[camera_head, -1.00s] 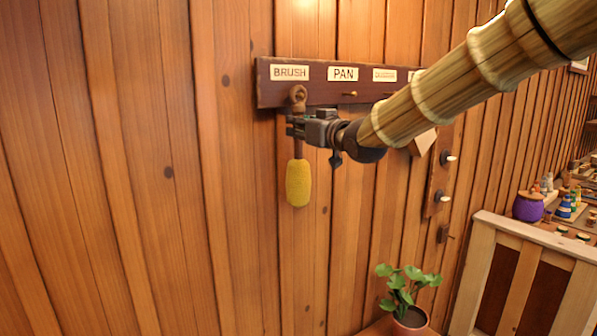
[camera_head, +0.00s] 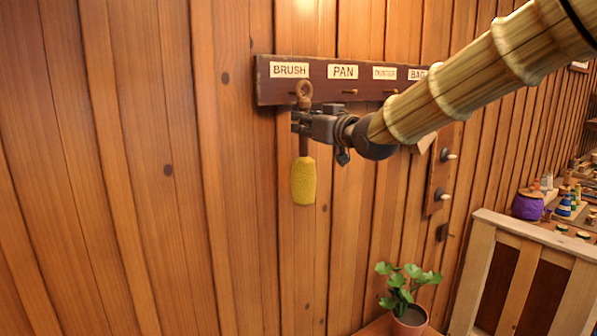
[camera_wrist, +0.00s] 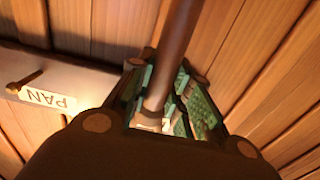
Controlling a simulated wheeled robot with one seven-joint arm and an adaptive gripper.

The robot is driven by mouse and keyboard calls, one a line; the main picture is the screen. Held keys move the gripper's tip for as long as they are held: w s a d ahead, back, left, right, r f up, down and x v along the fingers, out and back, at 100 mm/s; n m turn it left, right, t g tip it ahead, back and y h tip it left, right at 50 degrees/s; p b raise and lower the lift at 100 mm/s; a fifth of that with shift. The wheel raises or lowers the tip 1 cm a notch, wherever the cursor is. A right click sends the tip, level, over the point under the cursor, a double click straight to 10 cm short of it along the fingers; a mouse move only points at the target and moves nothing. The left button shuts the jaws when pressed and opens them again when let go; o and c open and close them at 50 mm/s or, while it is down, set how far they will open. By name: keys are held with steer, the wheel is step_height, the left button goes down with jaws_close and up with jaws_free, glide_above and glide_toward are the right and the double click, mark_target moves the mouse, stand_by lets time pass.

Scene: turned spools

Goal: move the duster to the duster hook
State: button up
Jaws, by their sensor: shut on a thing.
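The duster has a yellow head (camera_head: 303,181), a brown handle and a ring (camera_head: 304,90) at its top. It hangs upright just below the BRUSH label, head down. My gripper (camera_head: 303,123) is shut on the handle between ring and head. In the wrist view the brown handle (camera_wrist: 176,50) runs between the green finger pads. The ring overlaps the rack near the BRUSH peg; I cannot tell whether it is clear of that peg. The duster hook (camera_head: 391,91) is the peg under the small DUSTER label (camera_head: 384,73), to the right, with no object visible on it.
The dark rack (camera_head: 264,92) also has a PAN peg (camera_head: 350,92) between the duster and its hook. My arm covers the rack's right end. A small board with white knobs (camera_head: 440,180) is right of it. A potted plant (camera_head: 410,318) stands below. The wall left is clear.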

steer(key=shift+b+v, duration=0.4)
steer(key=shift+v, duration=2.45)
